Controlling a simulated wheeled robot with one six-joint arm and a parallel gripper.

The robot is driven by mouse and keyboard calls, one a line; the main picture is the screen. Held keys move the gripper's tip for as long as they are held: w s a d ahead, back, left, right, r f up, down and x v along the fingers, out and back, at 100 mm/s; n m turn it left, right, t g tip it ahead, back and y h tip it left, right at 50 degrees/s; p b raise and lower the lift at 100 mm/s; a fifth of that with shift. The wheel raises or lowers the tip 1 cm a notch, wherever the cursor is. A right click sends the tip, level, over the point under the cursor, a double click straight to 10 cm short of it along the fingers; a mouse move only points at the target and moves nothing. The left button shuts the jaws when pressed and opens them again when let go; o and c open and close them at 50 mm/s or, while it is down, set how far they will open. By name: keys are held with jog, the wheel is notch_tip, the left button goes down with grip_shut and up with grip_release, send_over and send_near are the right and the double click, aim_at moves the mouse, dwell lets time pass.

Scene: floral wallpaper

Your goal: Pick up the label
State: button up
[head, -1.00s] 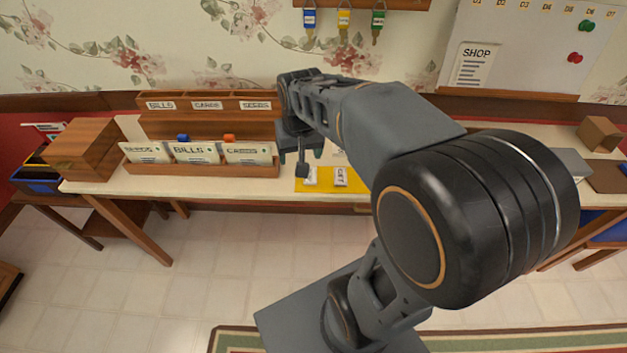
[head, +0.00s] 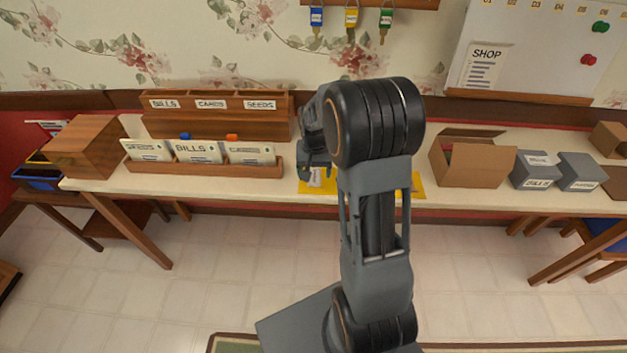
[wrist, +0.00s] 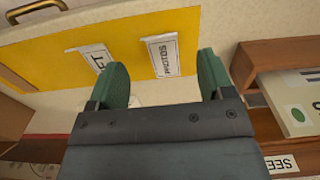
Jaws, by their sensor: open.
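Two small white labels lie on a yellow mat (wrist: 125,40) in the wrist view. One reads PHOTOS (wrist: 163,56); the other label (wrist: 96,60) lies to its left, and its lettering is only partly readable. My gripper (wrist: 162,80) is open and empty, its green fingertips apart. The PHOTOS label shows between and beyond the fingertips, closer to the right one; no contact shows. In the head view my gripper (head: 314,168) is over the left part of the yellow mat (head: 415,186). A white label (head: 316,179) shows partly beside it; my arm hides the rest.
A wooden card rack (head: 210,167) stands on the table left of the mat. A cardboard box (head: 472,165) and grey boxes (head: 535,171) stand to the right. A wooden edge (wrist: 255,62) is close to the right fingertip in the wrist view.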

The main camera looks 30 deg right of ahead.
aim_at(314, 182)
jog(key=shift+f, duration=2.8)
jog(key=c, duration=1)
jog(key=shift+r, duration=0.1)
